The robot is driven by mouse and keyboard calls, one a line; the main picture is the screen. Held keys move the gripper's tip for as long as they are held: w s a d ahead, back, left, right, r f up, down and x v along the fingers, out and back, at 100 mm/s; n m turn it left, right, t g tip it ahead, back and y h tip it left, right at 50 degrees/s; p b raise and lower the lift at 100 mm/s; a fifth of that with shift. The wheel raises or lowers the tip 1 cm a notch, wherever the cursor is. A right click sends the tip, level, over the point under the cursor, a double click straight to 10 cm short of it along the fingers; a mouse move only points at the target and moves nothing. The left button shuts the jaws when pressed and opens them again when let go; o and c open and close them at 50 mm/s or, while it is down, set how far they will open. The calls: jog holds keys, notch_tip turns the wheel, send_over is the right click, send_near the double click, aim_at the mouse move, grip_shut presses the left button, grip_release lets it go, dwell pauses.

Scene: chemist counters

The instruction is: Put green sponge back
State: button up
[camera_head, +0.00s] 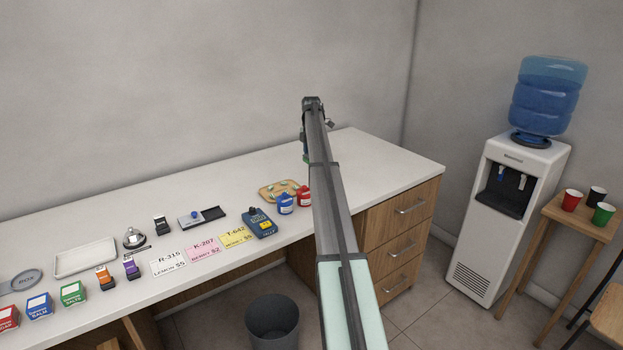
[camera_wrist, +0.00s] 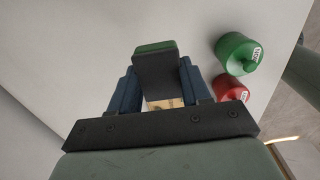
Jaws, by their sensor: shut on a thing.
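In the wrist view, my gripper (camera_wrist: 158,68) has its two blue fingers closed on the sides of a dark grey block with a green far face, seemingly the green sponge (camera_wrist: 155,47). Its underside is out of sight. Part of a wooden tray (camera_wrist: 165,103) shows below it, between the fingers. In the head view, the wooden tray (camera_head: 267,196) lies on the counter with small green pieces on it. My arm hides most of my gripper there; a sliver of green shows at the arm's left side, above the counter.
A green bottle (camera_wrist: 237,52) and a red bottle (camera_wrist: 230,90) stand close to the right of my gripper. A blue bottle (camera_head: 286,204) stands before the tray. A card terminal (camera_head: 260,223) is left of it. The back right of the counter (camera_head: 375,160) is clear.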

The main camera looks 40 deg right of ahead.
notch_tip(320, 180, down, 9)
dwell(0.5)
jog(key=shift+f, duration=0.2)
jog(key=o, duration=0.9)
jog(key=shift+o, duration=0.2)
notch_tip(320, 180, up, 12)
jog(key=shift+r, duration=0.2)
jog(key=shift+s, duration=0.1)
